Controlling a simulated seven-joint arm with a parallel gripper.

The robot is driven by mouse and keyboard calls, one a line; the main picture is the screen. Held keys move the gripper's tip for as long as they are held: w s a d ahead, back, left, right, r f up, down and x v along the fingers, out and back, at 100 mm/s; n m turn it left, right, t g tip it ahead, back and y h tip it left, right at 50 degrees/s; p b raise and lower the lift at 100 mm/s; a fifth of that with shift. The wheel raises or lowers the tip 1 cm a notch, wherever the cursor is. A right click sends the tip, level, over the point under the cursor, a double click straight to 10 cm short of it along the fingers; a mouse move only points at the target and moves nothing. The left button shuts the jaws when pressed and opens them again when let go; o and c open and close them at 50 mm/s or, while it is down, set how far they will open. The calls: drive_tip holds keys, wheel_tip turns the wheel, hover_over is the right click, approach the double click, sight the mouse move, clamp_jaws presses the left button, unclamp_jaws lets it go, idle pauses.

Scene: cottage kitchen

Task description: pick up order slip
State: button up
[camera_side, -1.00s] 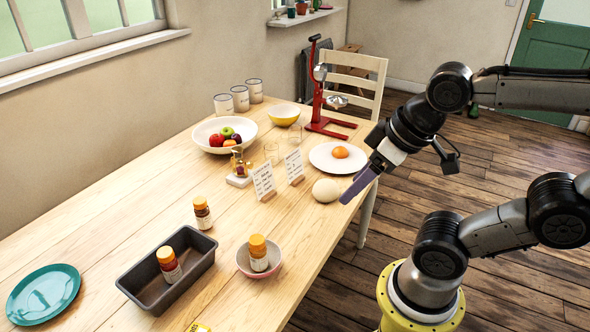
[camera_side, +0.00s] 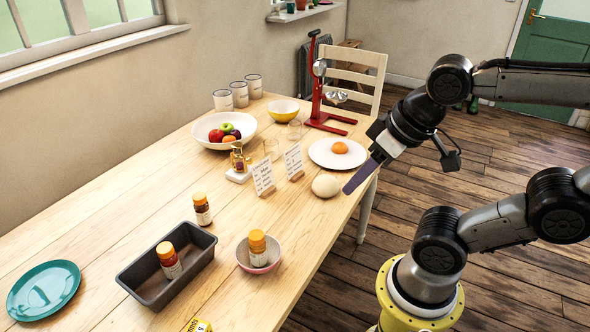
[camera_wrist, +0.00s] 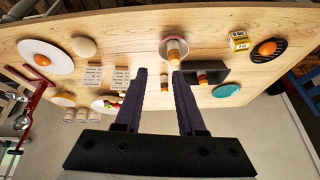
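Two small white cards with handwriting stand upright in wooden holders near the middle of the table, a left card (camera_side: 263,178) and a right card (camera_side: 294,162). I cannot tell which is the order slip. In the wrist view the cards (camera_wrist: 93,76) appear left of my fingers, the nearer one (camera_wrist: 120,79) close to the left finger. My gripper (camera_side: 349,190) hangs at the table's right edge, right of both cards and apart from them, fingers slanting down. In the wrist view my gripper (camera_wrist: 159,74) has its two dark fingers spread with nothing held between them.
A pale round ball (camera_side: 326,186) lies between my gripper and the cards. A plate with an orange (camera_side: 318,157), glasses (camera_side: 271,147), a perfume-like bottle (camera_side: 238,161) and a red stand (camera_side: 317,90) are near the cards. Bare wood lies in front of the cards.

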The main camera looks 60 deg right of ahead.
drive_tip(key=w+d+r+m+h, duration=0.1)
drive_tip(key=w+d+r+m, duration=0.2)
drive_tip(key=w+r+m, duration=0.35)
drive_tip(key=w+d+r+m+g+h, duration=0.2)
drive_tip(key=w+d+m, duration=0.3)
drive_tip(key=w, duration=0.5)
drive_tip(key=w+d+r+m+g+h, duration=0.1)
drive_tip(key=w+d+r+m, duration=0.15)
drive_tip(key=w+d, duration=0.55)
drive_tip(key=m+g, duration=0.3)
drive_tip(key=g, duration=0.2)
hover_over(296, 154)
drive_tip(key=w+a, duration=0.2)
wheel_tip(296, 154, down, 30)
drive_tip(key=shift+s+a+x, duration=0.1)
drive_tip(key=shift+a+x, duration=0.05)
drive_tip(key=shift+x, duration=1.55)
drive_tip(key=shift+s+a+x, duration=0.1)
drive_tip(key=shift+x, duration=1.6)
